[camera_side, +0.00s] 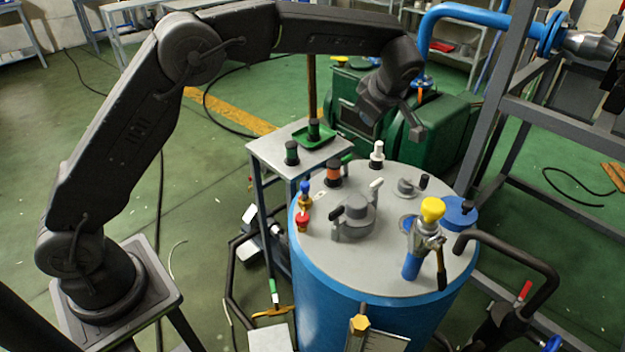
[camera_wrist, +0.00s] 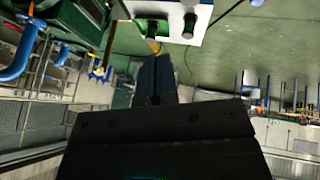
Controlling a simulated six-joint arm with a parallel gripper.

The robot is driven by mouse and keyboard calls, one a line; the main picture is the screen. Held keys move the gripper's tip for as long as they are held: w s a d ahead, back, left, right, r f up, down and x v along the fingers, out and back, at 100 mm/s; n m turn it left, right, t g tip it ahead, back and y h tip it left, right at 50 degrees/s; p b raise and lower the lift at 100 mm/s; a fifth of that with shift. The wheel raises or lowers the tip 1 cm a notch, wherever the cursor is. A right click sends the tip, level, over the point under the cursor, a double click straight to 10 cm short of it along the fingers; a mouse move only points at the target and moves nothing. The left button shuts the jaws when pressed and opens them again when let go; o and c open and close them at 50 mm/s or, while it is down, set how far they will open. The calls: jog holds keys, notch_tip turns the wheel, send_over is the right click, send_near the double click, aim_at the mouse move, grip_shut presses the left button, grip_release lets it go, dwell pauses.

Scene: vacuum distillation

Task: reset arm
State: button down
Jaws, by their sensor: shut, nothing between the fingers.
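My gripper (camera_side: 414,133) hangs in the air above the back right part of the blue tank (camera_side: 330,300), in front of the green machine (camera_side: 437,130). In the side view its fingers look close together with nothing held. In the wrist view my gripper (camera_wrist: 156,62) shows as two dark fingers side by side with no gap between them. My arm arches from its base at the left up and across to the right, clear of the tank lid.
On the tank lid stand a yellow-topped valve (camera_side: 432,210), a grey hatch (camera_side: 355,212), a red-and-blue valve (camera_side: 303,205) and a white-topped fitting (camera_side: 377,152). A small table (camera_side: 265,146) with a green tray (camera_side: 314,136) stands behind. A grey metal frame (camera_side: 560,118) rises at right.

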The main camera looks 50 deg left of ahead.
jog(key=s+a+r+m+h, duration=0.1)
jog(key=s+r+m, duration=0.2)
jog(key=s, duration=0.3)
jog(key=s+a+r+m+t+h, duration=0.1)
jog(key=s+a+r+m, duration=0.1)
jog(key=s+r+m, duration=0.35)
jog(key=s+a+r+m+h, duration=0.1)
jog(key=s+r+m+h, duration=0.1)
jog(key=s, duration=0.5)
jog(key=s+f+m+h, duration=0.1)
jog(key=s+m, duration=0.3)
jog(key=s, duration=0.4)
jog(key=s+f+m+t, duration=0.1)
jog(key=s+f+m, duration=0.3)
jog(key=s, duration=0.5)
jog(key=shift+t+h, duration=0.3)
jog(key=shift+h, duration=0.1)
jog(key=shift+s+d+m, duration=0.1)
jog(key=shift+m, duration=0.15)
